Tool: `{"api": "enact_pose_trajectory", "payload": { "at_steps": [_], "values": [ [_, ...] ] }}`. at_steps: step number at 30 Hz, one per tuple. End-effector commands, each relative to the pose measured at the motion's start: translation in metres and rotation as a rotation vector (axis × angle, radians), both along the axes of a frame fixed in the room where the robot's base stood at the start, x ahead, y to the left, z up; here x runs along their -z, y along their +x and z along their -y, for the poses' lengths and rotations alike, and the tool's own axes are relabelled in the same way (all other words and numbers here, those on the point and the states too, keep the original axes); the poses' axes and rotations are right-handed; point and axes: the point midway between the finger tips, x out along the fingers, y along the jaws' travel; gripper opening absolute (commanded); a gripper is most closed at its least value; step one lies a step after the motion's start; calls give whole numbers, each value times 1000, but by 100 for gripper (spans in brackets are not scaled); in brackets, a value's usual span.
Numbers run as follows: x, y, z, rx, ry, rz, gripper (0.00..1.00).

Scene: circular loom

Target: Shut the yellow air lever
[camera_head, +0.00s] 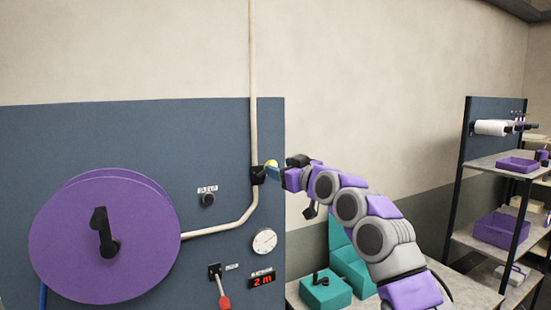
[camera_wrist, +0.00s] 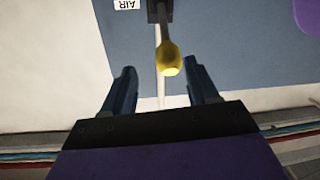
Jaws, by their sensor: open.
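The yellow air lever (camera_wrist: 169,58) shows in the wrist view, its rounded yellow knob on a grey stem that runs to a dark mount at the top. A label reading AIR (camera_wrist: 127,4) is beside the mount. My gripper (camera_wrist: 157,80) is open, and the knob lies between its two dark fingers in the picture; I cannot tell how deep it is. In the head view, the yellow knob (camera_head: 271,163) is partly hidden by my gripper (camera_head: 280,170), which is at the dark valve body (camera_head: 258,175) on the cream pipe.
A blue panel (camera_head: 150,130) carries a large purple disc (camera_head: 75,235), a gauge (camera_head: 264,241), a red-handled lever (camera_head: 224,301) and a red display (camera_head: 262,279). Teal boxes (camera_head: 325,292) stand on a bench at lower right. A shelf rack (camera_head: 475,240) stands farther right.

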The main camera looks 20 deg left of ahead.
Motion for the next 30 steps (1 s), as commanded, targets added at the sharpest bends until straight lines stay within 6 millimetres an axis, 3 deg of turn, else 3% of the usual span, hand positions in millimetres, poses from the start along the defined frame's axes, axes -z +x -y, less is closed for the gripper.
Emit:
{"api": "enact_pose_trajectory", "payload": {
  "at_steps": [1, 5, 15, 26, 30],
  "values": [
    [-2, 2, -12, -5, -3, -4, 59],
    [-2, 11, -23, -4, 0, -4, 59],
    [-7, 27, -20, -2, 12, -1, 59],
    [0, 28, -38, -2, 1, -3, 59],
    [0, 28, -40, -2, 1, -2, 48]
  ]
}}
